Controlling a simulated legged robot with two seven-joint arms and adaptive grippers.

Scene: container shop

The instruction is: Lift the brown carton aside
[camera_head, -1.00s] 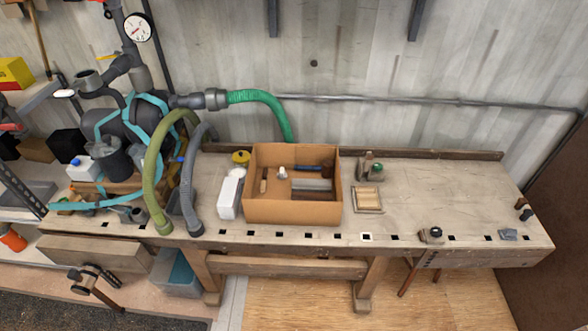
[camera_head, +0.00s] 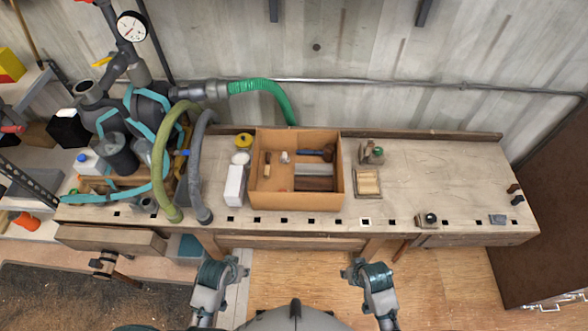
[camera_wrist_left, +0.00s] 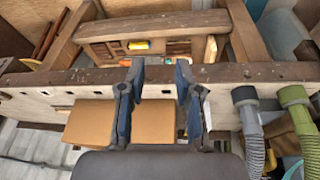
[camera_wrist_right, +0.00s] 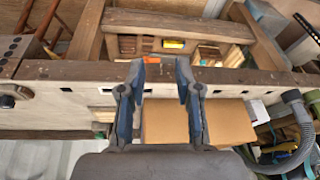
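The brown carton (camera_head: 297,199) stands open-topped and upright on the workbench, left of the bench's middle. A hammer (camera_head: 316,153) and several other small items lie inside it. My left gripper (camera_head: 228,265) and my right gripper (camera_head: 360,264) are in front of the bench's front edge, apart from the carton. In the left wrist view the carton (camera_wrist_left: 90,124) shows behind the open, empty fingers (camera_wrist_left: 158,80). In the right wrist view the carton (camera_wrist_right: 224,121) shows behind and right of the open, empty fingers (camera_wrist_right: 161,80).
A white box (camera_head: 235,185) and a yellow-topped tin (camera_head: 242,141) stand close left of the carton. A small wooden tray (camera_head: 367,183) lies close right. Hoses (camera_head: 203,170) and machinery fill the left end. The bench (camera_head: 440,180) is mostly clear farther right.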

